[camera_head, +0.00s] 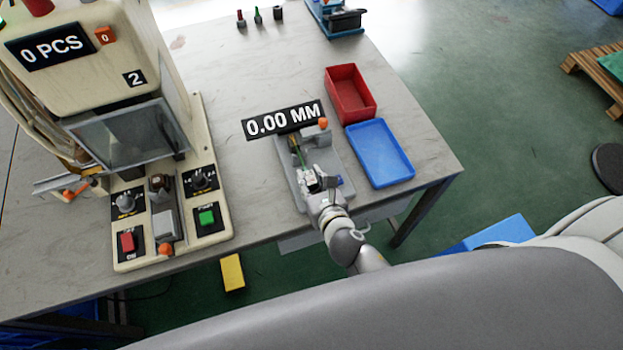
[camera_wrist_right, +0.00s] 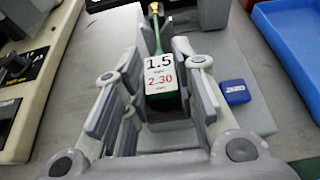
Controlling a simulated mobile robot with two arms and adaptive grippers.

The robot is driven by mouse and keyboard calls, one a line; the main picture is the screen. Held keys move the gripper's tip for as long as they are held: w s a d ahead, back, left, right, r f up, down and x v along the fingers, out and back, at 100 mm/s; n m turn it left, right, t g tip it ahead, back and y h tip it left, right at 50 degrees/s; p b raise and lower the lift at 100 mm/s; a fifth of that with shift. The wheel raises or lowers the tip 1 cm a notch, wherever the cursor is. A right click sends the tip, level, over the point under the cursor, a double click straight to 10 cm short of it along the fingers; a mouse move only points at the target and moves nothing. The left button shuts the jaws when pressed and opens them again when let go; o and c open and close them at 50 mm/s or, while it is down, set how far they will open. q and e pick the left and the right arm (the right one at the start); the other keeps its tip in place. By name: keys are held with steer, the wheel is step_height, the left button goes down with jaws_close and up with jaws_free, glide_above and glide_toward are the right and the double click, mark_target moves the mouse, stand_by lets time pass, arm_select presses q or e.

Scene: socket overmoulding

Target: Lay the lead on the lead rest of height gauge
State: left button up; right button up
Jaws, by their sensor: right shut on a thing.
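The height gauge (camera_head: 283,172) is a grey fixture with a black display (camera_head: 284,120) reading 0.00 MM and an orange-tipped part at its back. The lead (camera_head: 300,151) is thin and green and lies over the gauge. In the right wrist view the lead (camera_wrist_right: 154,42) runs away from me to a brass-coloured end, with a white tag reading 1.5 and 2.30 at its near end. My right gripper (camera_head: 309,178) is over the near part of the gauge, shut on the lead. Whether the lead touches the rest is unclear. My left gripper is out of view.
A red tray (camera_head: 372,112) and a blue tray (camera_head: 408,176) stand right of the gauge. A small blue block (camera_wrist_right: 235,91) sits right of the gripper. A cream machine (camera_head: 190,130) with knobs and buttons fills the left. Bare table lies between machine and gauge.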

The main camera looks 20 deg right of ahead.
steer(key=shift+f, duration=0.15)
steer(key=o, duration=1)
steer(key=shift+r, duration=0.25)
steer(key=shift+s, duration=0.35)
steer(key=b+v, duration=0.1)
steer(key=v, duration=1)
steer(key=shift+s, duration=0.15)
